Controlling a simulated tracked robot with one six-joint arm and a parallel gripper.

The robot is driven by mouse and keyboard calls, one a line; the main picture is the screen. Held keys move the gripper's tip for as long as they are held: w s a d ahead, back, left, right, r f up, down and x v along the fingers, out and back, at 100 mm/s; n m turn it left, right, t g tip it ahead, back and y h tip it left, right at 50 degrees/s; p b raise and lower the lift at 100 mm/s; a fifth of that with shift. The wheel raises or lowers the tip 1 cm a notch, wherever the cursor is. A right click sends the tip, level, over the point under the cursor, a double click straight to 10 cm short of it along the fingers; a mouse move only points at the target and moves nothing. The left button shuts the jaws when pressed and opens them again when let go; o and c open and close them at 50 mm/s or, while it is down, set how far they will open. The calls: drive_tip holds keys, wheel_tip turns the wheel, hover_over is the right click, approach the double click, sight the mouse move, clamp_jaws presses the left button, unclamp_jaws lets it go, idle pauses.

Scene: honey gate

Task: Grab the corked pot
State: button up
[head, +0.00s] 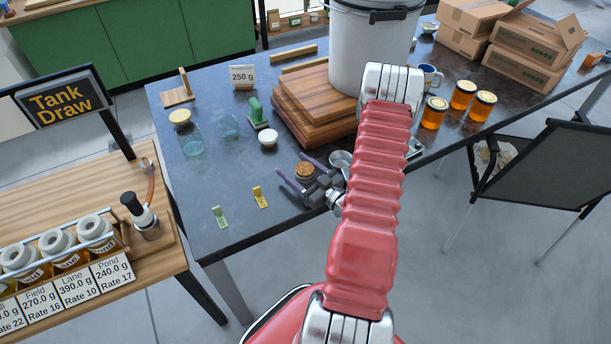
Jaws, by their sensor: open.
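The corked pot (304,170) is a small pot with a round brown cork top. It stands on the dark table just left of my red arm's end, in front of the stacked wooden boards. My gripper (291,164) has purple-grey fingers spread open. The cork shows between the two fingers, one on each side of it. I cannot tell whether either finger touches the pot. The pot's lower body is mostly hidden by the gripper.
Wooden boards (289,110) and a large white bucket (365,45) stand behind. A white-lidded jar (268,139), a glass jar (186,134) and clips are to the left. Honey jars (462,95) stand right. A sampling bench (150,215) adjoins at left.

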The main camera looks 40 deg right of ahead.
drive_tip(key=shift+c, duration=0.7)
drive_tip(key=c, duration=1.2)
drive_tip(key=shift+r, duration=0.1)
drive_tip(key=shift+c, duration=0.2)
wheel_tip(320, 180, up, 10)
